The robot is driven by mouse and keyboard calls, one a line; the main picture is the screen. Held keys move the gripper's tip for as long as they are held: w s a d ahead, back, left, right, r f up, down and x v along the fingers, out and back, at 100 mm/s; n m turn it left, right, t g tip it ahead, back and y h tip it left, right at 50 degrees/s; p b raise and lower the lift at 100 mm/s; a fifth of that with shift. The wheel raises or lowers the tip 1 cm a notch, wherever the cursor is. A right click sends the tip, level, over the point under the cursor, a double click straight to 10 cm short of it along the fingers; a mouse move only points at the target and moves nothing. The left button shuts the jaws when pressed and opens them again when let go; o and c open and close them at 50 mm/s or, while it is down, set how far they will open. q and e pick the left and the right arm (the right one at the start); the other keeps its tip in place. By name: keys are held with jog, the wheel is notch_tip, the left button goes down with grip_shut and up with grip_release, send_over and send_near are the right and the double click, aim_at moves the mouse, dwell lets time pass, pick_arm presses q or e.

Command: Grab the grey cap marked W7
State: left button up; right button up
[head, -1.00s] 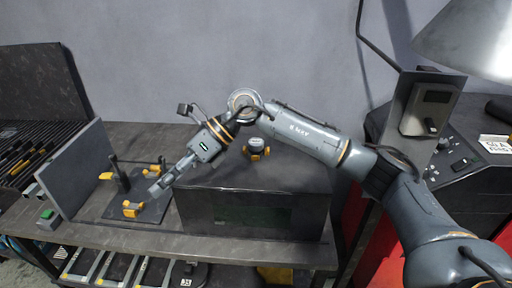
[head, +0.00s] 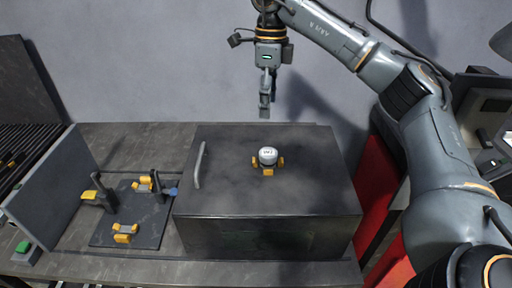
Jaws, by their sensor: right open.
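A round cap (head: 267,155) with a pale grey top and dark marking sits on top of the dark metal box, held among several small yellow clamps (head: 268,171). The marking is too small to read surely. My right gripper (head: 265,108) points down above and behind the cap, well apart from it, and is open and empty. My left gripper is not in view.
The dark box (head: 300,190) has a curved handle (head: 199,165) on its left. Left of it, a dark plate (head: 150,228) carries yellow clamps and upright posts. A grey upright panel (head: 50,185) stands farther left. A red cabinet (head: 375,200) is at right.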

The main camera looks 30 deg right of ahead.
jog(key=b, duration=0.1)
send_over(269, 152)
jog(key=f, duration=0.6)
jog(key=shift+w+d+f, duration=0.2)
jog(key=shift+d, duration=0.05)
notch_tip(269, 152, down, 2)
jog(key=shift+w+a+f, duration=0.1)
jog(key=f, duration=0.2)
jog(key=f+p, duration=0.1)
jog(key=shift+s+a+f, duration=0.1)
jog(key=shift+s+f, duration=0.2)
jog(key=shift+f, duration=0.3)
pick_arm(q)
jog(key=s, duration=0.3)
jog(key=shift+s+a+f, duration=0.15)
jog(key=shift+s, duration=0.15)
pick_arm(e)
jog(key=c, duration=1.3)
